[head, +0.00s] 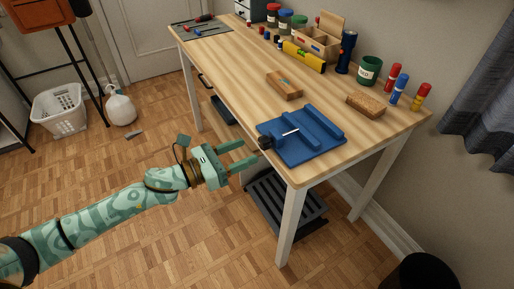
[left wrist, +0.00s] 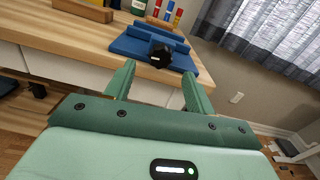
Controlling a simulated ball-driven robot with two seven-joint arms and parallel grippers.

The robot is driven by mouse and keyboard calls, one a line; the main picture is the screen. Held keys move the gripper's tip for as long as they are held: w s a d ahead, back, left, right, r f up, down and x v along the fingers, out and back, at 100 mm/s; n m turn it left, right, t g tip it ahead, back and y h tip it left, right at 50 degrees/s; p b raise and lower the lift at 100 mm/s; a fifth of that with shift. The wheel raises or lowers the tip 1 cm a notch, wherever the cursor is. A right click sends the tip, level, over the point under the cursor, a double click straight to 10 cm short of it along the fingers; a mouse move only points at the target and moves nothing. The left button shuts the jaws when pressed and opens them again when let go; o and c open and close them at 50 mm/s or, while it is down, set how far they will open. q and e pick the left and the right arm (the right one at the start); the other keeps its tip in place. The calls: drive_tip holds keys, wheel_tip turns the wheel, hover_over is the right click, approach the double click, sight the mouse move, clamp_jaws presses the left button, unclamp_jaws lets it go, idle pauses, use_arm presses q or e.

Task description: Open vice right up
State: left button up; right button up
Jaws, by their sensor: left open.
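The blue vice (head: 303,136) lies on the wooden desk near its front right corner. Its black knob (head: 265,142) sticks out past the desk's front edge, towards my left gripper (head: 250,157). A thin pale rod (head: 290,132) shows on the vice near the knob. My left gripper is open and empty, in front of the desk edge, with its fingers on either side of the knob's direction but apart from it. In the left wrist view the vice (left wrist: 128,45) and knob (left wrist: 160,55) show beyond the two spread fingers (left wrist: 157,85). My right gripper is not in view.
A wooden block (head: 284,85) and a brown brick-like block (head: 366,104) lie behind the vice on the desk (head: 240,75). A yellow level (head: 304,57), a green cup (head: 369,70) and coloured bottles (head: 398,88) stand farther back.

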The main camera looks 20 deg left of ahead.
sight(260, 145)
use_arm(q)
drive_tip(key=x, duration=0.4)
drive_tip(key=shift+b, duration=0.3)
drive_tip(key=shift+w+d, duration=0.1)
drive_tip(key=shift+d, duration=0.05)
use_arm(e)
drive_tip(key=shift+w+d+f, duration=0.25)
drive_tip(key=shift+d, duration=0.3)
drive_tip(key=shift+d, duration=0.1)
